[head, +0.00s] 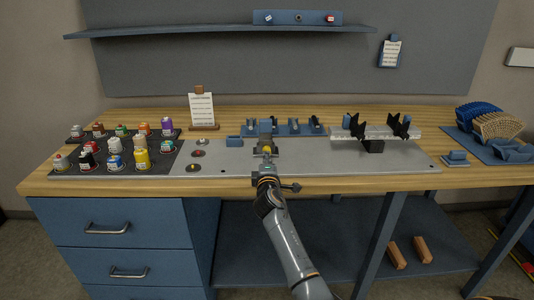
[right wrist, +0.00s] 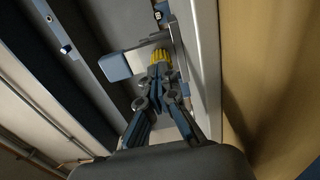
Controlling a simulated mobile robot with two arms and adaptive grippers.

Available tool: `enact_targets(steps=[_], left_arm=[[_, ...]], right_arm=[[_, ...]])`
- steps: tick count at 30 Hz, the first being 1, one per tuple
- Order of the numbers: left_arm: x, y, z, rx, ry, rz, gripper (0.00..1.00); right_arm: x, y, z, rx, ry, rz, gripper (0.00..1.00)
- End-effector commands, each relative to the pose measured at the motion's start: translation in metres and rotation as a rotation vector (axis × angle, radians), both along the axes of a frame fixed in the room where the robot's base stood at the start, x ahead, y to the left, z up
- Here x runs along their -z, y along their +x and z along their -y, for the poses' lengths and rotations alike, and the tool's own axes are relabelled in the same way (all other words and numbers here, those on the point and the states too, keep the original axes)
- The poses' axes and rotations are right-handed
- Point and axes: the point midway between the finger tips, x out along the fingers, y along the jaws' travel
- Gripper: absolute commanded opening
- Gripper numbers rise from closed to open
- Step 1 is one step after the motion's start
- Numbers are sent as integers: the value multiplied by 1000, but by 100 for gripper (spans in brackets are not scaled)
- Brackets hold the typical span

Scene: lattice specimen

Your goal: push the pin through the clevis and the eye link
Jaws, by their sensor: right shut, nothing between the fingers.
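A ribbed yellow knob, which looks like the pin's head (right wrist: 160,55), lies just beyond my right gripper's fingertips in the right wrist view. It also shows as a small yellow spot (head: 267,150) in the head view. My right gripper (right wrist: 158,72) is shut and empty, its tips touching or almost touching the knob. The pin's shaft and the eye link cannot be made out. My left gripper is out of view.
A blue block (right wrist: 115,67) stands close beside the fingers. Black trays (head: 115,172) with colourful bottles lie left. A white bar with black V-shaped holders (head: 375,132) stands right. Blue holders (head: 293,128) stand behind. The front plate between gripper and right end (head: 340,165) is clear.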

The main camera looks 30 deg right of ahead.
Motion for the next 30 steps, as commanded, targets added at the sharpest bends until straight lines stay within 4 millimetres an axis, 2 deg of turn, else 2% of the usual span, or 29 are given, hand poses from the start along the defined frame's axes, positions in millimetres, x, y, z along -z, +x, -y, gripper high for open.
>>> enact_targets(steps=[5, 24, 30], left_arm=[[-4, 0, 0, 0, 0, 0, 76], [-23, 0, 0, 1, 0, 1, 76], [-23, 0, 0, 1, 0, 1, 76]], right_arm=[[-1, -5, -1, 4, -1, -1, 0], [-1, -48, -28, 2, 0, 0, 0], [0, -52, -31, 2, 0, 0, 0]])
